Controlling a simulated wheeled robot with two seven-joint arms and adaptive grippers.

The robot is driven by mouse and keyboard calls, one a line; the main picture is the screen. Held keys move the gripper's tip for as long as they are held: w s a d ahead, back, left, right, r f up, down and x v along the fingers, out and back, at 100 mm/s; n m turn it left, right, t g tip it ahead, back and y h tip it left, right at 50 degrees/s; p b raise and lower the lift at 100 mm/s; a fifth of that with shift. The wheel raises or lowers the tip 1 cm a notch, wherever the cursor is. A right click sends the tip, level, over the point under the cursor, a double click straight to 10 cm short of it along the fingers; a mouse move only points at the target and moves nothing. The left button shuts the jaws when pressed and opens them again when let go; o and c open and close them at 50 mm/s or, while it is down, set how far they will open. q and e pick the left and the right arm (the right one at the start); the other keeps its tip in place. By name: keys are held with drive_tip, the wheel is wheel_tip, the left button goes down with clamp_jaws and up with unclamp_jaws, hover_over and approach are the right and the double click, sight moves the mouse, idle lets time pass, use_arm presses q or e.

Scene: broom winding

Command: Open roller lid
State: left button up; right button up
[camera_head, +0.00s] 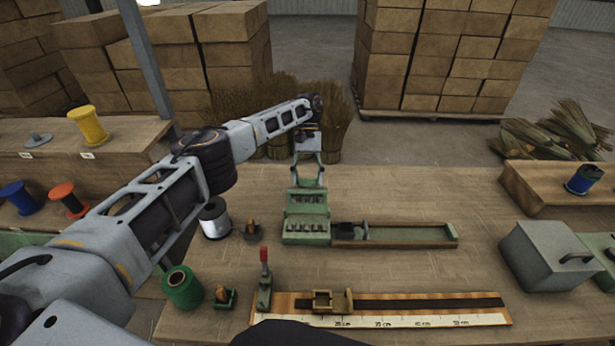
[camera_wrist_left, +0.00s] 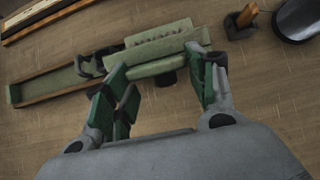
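A green roller unit (camera_head: 306,222) stands near the middle of the table at the left end of a long shallow tray (camera_head: 410,236). Dark slots show along its front part, and a raised green section, seemingly the lid, is at its back. I cannot tell how far the lid is raised. My left gripper (camera_head: 308,181) points down at the unit's back edge. In the left wrist view the gripper (camera_wrist_left: 158,76) is open, its green-padded fingers on either side of the green unit (camera_wrist_left: 160,45). Finger contact is unclear. My right gripper is not in view.
A red-handled clamp (camera_head: 264,280) and a measuring strip (camera_head: 400,321) lie in front. A white spool (camera_head: 214,219) and green spool (camera_head: 182,287) stand left. A grey box (camera_head: 545,255) is right. Table between tray and strip is mostly clear.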

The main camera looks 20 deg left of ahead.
use_arm(q)
drive_tip(key=o, duration=0.3)
drive_tip(key=shift+w, duration=0.1)
drive_tip(key=shift+r, duration=0.1)
wheel_tip(320, 180, up, 10)
idle(1.2)
idle(0.7)
